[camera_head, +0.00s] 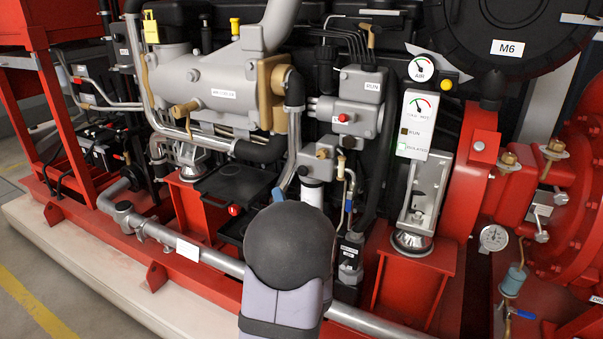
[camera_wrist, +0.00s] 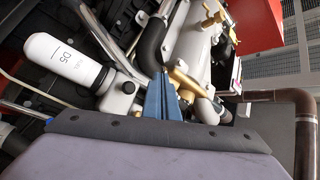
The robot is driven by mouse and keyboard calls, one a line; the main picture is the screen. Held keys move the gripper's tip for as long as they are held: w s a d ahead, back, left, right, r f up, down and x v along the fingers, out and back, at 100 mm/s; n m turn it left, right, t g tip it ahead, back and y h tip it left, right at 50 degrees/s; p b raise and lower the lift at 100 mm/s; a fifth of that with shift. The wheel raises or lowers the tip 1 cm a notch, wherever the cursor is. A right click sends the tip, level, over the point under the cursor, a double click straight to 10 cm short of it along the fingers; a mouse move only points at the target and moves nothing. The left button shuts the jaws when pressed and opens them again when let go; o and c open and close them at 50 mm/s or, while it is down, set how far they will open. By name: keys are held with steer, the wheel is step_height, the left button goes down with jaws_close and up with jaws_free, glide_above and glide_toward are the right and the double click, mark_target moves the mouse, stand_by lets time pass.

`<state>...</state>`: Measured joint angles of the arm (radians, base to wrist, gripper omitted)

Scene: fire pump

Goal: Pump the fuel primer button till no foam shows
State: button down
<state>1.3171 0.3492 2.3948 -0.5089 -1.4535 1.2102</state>
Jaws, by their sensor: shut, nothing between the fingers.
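A grey filter head (camera_head: 320,160) with a small dark round button (camera_head: 322,153) sits above a white filter canister, just above my arm in the head view. In the wrist view the white canister (camera_wrist: 68,68) lies at the left, and its grey head (camera_wrist: 118,98) carries a dark round button (camera_wrist: 128,88). I cannot be sure that this is the primer button. My gripper (camera_wrist: 163,76) shows as blue fingers, shut and empty, to the right of that button and apart from it in the picture. Most of my gripper is hidden behind my arm in the head view. I cannot make out any foam.
A red button (camera_head: 343,117) sits on a grey box above the filter head. A dark hose (camera_wrist: 151,45) and a brass fitting (camera_wrist: 183,83) lie close around my fingers. A silver pipe (camera_head: 205,257) crosses the front. Open floor (camera_head: 40,285) lies at the left.

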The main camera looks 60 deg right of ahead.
glide_toward(299, 170)
steer(key=shift+w+d+r, duration=0.2)
steer(key=shift+w+d, duration=0.2)
steer(key=shift+w, duration=0.4)
steer(key=shift+w+d+r, duration=0.25)
steer(key=shift+w+d, duration=0.1)
steer(key=shift+w, duration=0.45)
steer(key=shift+w+d+r, duration=0.2)
steer(key=shift+w+d, duration=0.2)
steer(key=shift+w, duration=0.4)
steer(key=shift+d, duration=0.15)
stand_by(0.5)
steer(key=shift+d, duration=0.25)
steer(key=shift+d+r, duration=0.1)
steer(key=shift+d, duration=0.8)
stand_by(1.2)
steer(key=shift+a, duration=1.25)
steer(key=shift+a, duration=0.15)
steer(key=shift+a+p, duration=0.3)
steer(key=shift+a, duration=2.1)
